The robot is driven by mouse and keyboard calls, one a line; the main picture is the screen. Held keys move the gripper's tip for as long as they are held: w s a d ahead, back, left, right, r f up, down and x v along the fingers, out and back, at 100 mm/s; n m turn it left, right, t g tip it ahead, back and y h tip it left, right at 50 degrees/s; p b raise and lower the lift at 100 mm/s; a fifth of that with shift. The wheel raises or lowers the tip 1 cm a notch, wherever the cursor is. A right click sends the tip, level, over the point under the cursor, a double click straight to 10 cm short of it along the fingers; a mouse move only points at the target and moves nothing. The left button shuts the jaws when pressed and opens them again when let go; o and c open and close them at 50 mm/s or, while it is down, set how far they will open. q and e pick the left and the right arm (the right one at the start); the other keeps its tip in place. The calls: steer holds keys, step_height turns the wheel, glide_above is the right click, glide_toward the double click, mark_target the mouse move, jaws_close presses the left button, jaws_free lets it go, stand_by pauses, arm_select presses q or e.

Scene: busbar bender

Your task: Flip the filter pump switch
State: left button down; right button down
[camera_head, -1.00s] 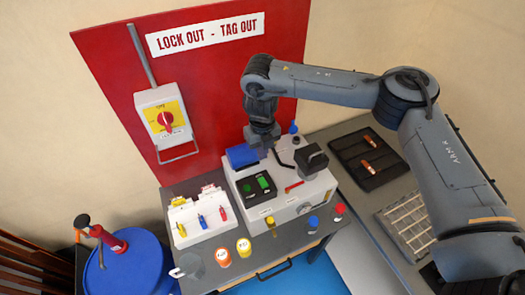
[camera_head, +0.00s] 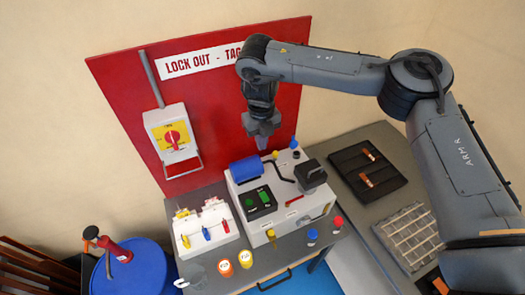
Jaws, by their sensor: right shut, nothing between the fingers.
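The bench machine (camera_head: 288,220) has a light grey housing and a black panel with green switches (camera_head: 258,198) on its top left. I cannot read which control is the filter pump switch. A blue roller-like part (camera_head: 245,171) lies behind the panel. My right gripper (camera_head: 263,146) is shut and empty. It points down over the rear of the machine, behind and right of the blue part, and appears apart from the switches. My left gripper is not in view.
A red lock-out board (camera_head: 120,100) carries a red-and-yellow isolator (camera_head: 173,138). A black tray (camera_head: 350,160) with copper pieces and a wire rack (camera_head: 408,232) lie right.

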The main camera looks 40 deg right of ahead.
steer(key=shift+w+r, duration=0.15)
steer(key=shift+r, duration=1.05)
